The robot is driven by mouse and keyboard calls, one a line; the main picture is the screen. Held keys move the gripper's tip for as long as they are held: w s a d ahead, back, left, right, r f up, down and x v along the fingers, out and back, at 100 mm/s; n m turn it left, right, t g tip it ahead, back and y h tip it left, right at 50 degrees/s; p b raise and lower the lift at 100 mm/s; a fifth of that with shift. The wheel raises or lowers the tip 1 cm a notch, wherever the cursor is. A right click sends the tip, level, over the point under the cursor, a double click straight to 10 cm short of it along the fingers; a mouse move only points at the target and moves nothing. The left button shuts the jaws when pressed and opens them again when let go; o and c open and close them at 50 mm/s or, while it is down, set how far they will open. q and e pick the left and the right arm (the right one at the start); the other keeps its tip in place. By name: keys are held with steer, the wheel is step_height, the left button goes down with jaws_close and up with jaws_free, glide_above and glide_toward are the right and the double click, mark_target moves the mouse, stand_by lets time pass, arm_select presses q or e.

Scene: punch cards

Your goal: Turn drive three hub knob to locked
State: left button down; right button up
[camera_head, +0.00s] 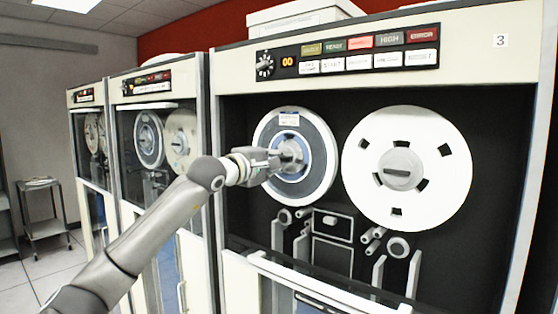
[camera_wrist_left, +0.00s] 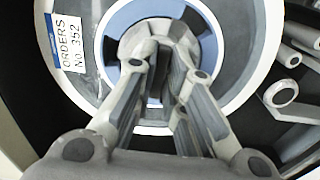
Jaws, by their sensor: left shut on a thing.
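Drive three (camera_head: 500,40) is the nearest tape cabinet, marked with a 3. Its left reel (camera_head: 262,140) is blue and white with a label and has a grey hub knob (camera_head: 296,152) at its centre. My left gripper (camera_head: 284,158) reaches in from the left and is shut on this hub knob. In the left wrist view the fingers (camera_wrist_left: 166,62) close around the knob's raised grip, and the grey hub (camera_wrist_left: 132,42) shows behind them. The fingers hide most of the knob, so I cannot read its locked marking. My right gripper is not in view.
A white right reel (camera_head: 375,135) with its own hub sits beside the left reel. Tape guides and rollers (camera_head: 398,247) lie below. A lowered window edge (camera_head: 330,290) crosses the cabinet beneath. Two more drives (camera_head: 150,85) stand at left, with a small side table (camera_head: 42,215) beyond.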

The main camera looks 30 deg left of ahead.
arm_select(q)
steer(key=shift+f, duration=0.1)
steer(key=c, duration=1.5)
jaws_free()
steer(key=s, duration=1.2)
steer(key=shift+a, duration=0.45)
